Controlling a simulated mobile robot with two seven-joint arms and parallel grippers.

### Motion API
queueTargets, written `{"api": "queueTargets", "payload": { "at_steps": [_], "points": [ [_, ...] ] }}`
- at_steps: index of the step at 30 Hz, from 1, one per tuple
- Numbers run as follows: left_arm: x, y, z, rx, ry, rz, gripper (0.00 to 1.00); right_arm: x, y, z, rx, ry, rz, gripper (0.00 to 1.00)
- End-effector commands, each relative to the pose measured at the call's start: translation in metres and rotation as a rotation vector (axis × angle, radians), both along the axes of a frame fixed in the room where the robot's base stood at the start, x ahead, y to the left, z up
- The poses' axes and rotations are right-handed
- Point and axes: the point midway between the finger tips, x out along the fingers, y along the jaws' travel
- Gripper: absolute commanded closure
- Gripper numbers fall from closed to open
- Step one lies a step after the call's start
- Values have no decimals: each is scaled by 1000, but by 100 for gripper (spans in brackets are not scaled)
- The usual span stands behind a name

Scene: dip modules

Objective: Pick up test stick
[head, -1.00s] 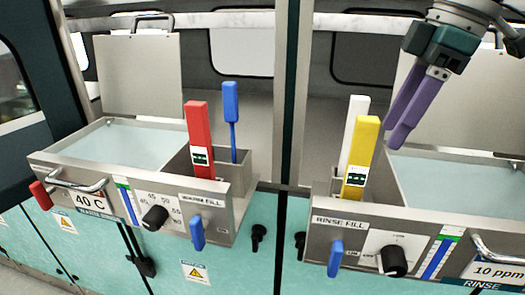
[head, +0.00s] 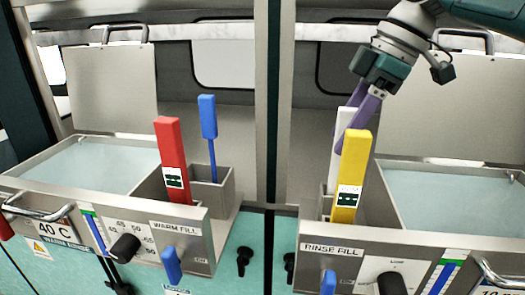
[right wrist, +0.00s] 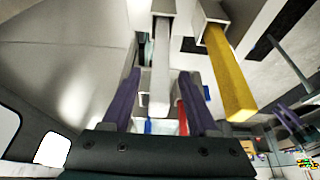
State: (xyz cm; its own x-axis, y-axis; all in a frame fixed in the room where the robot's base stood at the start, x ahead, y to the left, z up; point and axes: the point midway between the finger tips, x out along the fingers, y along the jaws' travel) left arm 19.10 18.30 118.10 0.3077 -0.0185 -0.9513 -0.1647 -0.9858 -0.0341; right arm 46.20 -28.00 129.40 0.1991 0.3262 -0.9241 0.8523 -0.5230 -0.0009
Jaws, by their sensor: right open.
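Several upright sticks could be the test stick; I cannot tell which one the name means. A white stick (head: 343,122) stands in the right holder, with a yellow stick (head: 351,178) in front of it bearing a small dark-green display. A red stick (head: 173,160) with a similar display and a blue paddle-like stick (head: 208,125) stand in the left holder. My right gripper (head: 350,136) has its purple fingers at the white stick's upper part. In the right wrist view, the white stick (right wrist: 160,70) shows between the open fingers; contact is unclear. My left gripper is out of view.
A water basin (head: 40,172) with a raised lid (head: 115,90) is at left, and another basin (head: 395,232) is at right. A vertical post (head: 273,100) stands between the two units. The yellow stick is close beside my right fingers.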

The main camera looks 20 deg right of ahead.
Motion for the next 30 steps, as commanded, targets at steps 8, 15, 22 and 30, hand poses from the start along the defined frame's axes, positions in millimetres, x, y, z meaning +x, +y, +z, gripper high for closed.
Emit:
{"api": "queueTargets", "payload": {
  "at_steps": [8,15,22,30],
  "points": [
    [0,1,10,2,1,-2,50,5,9,-24,0,0,1,40],
    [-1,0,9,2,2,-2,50,6,9,-24,-1,-1,1,48],
    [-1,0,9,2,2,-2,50,6,9,-24,-1,-1,1,74],
    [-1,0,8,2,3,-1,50,6,9,-23,-1,-1,1,100]
  ]
}}
